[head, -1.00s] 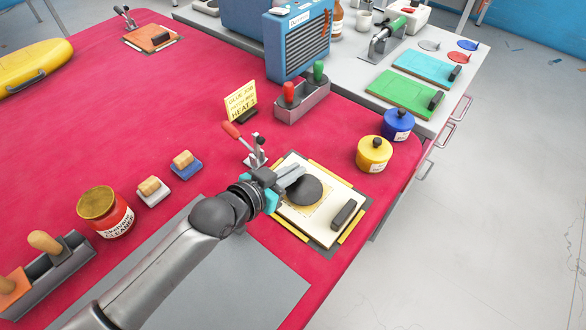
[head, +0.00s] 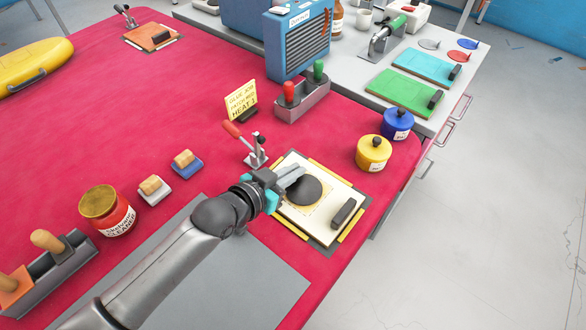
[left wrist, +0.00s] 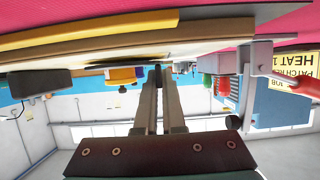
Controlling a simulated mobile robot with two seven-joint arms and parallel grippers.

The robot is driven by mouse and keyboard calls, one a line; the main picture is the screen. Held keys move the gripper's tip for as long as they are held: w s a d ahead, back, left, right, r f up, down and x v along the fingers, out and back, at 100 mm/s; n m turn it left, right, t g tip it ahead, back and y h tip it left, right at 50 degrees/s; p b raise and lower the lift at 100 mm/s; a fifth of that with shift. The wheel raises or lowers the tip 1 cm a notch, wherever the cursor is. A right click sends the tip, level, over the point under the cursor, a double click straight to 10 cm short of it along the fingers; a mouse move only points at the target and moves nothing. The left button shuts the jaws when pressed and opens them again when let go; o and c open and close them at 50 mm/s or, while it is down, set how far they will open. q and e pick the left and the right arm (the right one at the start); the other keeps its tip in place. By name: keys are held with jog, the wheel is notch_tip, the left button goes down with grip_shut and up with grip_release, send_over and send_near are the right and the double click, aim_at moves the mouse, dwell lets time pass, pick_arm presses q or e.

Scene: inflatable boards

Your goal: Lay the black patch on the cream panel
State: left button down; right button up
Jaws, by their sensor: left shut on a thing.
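The cream panel (head: 325,216) lies on a grey, yellow-edged base at the right of the red table, with a dotted outline and a black block-shaped handle on it. My left gripper (head: 297,177) comes in over the panel's left side and is shut on the edge of the round black patch (head: 308,189). The patch is flat, over the dotted outline; I cannot tell whether it touches the panel. In the left wrist view the fingers (left wrist: 158,72) are close together beside the panel edge (left wrist: 60,45). My right gripper is not in view.
A red-handled clamp (head: 256,158) stands at the panel's back left corner, near a yellow sign (head: 241,100). Yellow (head: 373,154) and blue (head: 397,124) pots stand behind right. A cleaner tin (head: 108,212) and two small blocks stand left. A grey mat (head: 250,275) is in front.

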pick_arm(q)
jog(key=shift+f, duration=0.1)
dwell(0.7)
jog(key=shift+c, duration=2.3)
grip_release()
notch_tip(320, 180, up, 6)
jog(key=p, duration=0.6)
jog(key=shift+s, duration=0.1)
